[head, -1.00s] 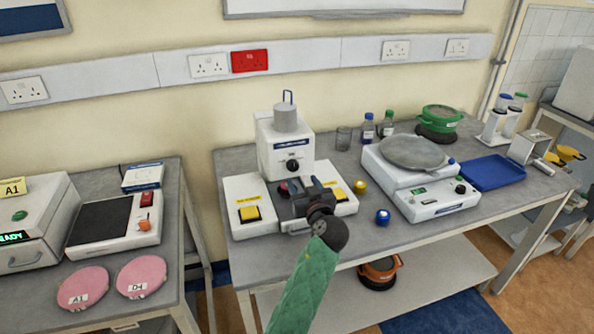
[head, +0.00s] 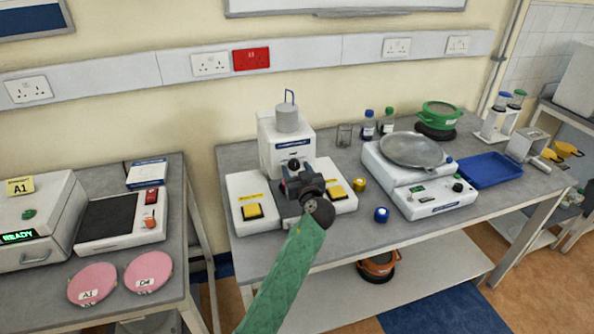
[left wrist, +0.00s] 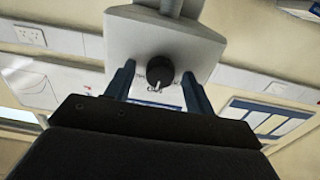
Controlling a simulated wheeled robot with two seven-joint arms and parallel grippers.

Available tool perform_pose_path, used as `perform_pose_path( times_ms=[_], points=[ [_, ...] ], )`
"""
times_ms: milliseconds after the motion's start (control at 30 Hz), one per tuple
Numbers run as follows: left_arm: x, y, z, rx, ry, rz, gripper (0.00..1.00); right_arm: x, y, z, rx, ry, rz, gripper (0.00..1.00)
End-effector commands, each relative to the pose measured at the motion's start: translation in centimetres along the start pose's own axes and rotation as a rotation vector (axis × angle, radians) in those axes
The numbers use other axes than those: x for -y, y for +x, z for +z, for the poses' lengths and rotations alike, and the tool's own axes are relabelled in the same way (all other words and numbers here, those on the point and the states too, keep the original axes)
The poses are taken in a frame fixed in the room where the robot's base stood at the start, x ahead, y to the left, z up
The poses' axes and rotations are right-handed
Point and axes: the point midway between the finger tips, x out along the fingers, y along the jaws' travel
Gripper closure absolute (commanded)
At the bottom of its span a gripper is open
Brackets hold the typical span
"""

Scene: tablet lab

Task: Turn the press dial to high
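The tablet press (head: 273,150) is a white upright unit on the middle bench, with a grey cylinder on top. Its black dial (left wrist: 160,72), with a white pointer line, shows in the left wrist view on the press's front face. The line points down toward the printed label, whose words are too small to read. In the head view the dial (head: 294,164) sits just above my left gripper (head: 292,172). In the left wrist view my left gripper (left wrist: 158,88) has its two blue fingers apart, one on each side of the dial, with gaps between. My right gripper is not in view.
Yellow buttons (head: 253,211) sit on the white blocks of the press base. The bench front is clear.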

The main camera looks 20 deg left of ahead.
Motion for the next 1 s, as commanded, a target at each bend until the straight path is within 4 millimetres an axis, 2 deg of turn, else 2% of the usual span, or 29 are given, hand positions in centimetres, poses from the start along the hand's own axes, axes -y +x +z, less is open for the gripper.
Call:
perform_pose_path(
  times_ms=[33,200,233,567,767,1000],
  points=[
    [0.0,0.0,0.0,0.0,0.0,0.0,0.54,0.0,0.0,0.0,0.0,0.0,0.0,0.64],
    [0.0,0.0,0.0,0.0,0.0,0.0,0.87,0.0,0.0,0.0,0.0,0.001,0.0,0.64],
    [0.0,0.0,0.0,0.0,0.0,0.0,0.9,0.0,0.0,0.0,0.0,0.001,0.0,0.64],
    [0.0,0.0,0.1,0.0,0.04,0.0,0.9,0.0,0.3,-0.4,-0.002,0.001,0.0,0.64],
    [0.1,0.0,0.2,0.0,0.15,-0.001,0.9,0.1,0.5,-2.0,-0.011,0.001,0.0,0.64],
    [0.1,0.0,0.2,0.0,0.363,0.0,0.9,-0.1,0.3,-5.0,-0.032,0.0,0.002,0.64]
  ],
)
